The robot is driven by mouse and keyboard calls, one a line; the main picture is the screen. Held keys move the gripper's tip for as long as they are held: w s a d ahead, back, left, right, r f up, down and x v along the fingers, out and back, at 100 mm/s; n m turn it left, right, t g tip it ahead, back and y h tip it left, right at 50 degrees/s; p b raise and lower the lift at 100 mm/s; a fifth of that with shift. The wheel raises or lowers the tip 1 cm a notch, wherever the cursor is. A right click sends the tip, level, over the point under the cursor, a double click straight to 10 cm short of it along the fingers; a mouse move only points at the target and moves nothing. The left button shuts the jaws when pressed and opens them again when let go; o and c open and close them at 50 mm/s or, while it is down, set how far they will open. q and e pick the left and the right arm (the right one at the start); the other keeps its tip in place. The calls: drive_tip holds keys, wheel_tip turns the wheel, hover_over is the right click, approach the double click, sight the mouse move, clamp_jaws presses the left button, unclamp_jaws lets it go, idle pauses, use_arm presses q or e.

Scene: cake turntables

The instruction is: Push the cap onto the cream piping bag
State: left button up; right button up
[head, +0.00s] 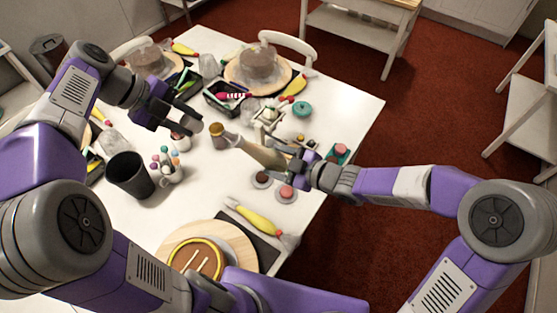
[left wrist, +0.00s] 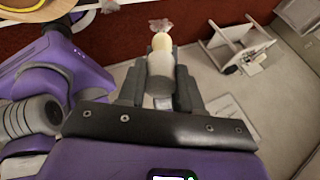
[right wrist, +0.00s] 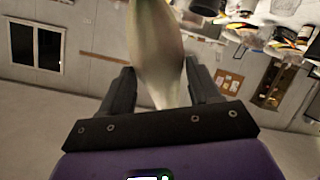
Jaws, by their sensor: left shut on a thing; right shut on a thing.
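The cream piping bag (head: 262,153) is a long pale cone held tilted above the table. My left gripper (head: 182,118) is left of the bag. In the left wrist view it is shut on a pale cylinder (left wrist: 160,70), which looks like the cap. A cream piece and clear crumpled film show beyond it. In the head view, I cannot tell whether a brown round tip (head: 216,129) belongs to cap or bag.
A black bin (head: 130,175) and a cup of coloured balls (head: 168,168) stand below my left gripper. A round wooden board (head: 245,240) with a cake and a yellow piping bag (head: 255,219) lie nearer. Cakes on boards stand at the back. The right table edge is mostly clear.

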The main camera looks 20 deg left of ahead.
sight(223, 133)
use_arm(q)
wheel_tip(223, 133, up, 7)
drive_tip(key=s+d+m+g+h, duration=0.1)
drive_tip(key=s+d+m+g, duration=0.15)
drive_tip(key=m, duration=0.25)
drive_tip(key=shift+t, duration=0.45)
drive_tip(key=shift+w+a+f+x, duration=0.1)
drive_tip(key=shift+a+x, duration=0.05)
drive_tip(key=shift+x, duration=0.75)
drive_tip(key=shift+w+a+f+x, duration=0.1)
drive_tip(key=shift+x, duration=0.85)
drive_tip(key=shift+w+a+f+x, duration=0.1)
drive_tip(key=shift+a+x, duration=0.05)
drive_tip(key=shift+x, duration=0.75)
drive_tip(key=shift+w+d+f, duration=0.2)
drive_tip(key=shift+d+f, duration=0.15)
drive_tip(key=shift+f, duration=0.1)
drive_tip(key=shift+w+d+f, duration=0.2)
drive_tip(key=shift+d+f, duration=0.15)
drive_tip(key=shift+f, duration=0.25)
drive_tip(key=shift+x, duration=1.4)
drive_tip(key=shift+w+a, duration=0.1)
drive_tip(key=shift+w, duration=0.1)
drive_tip(key=o, duration=1)
drive_tip(key=shift+c, duration=0.2)
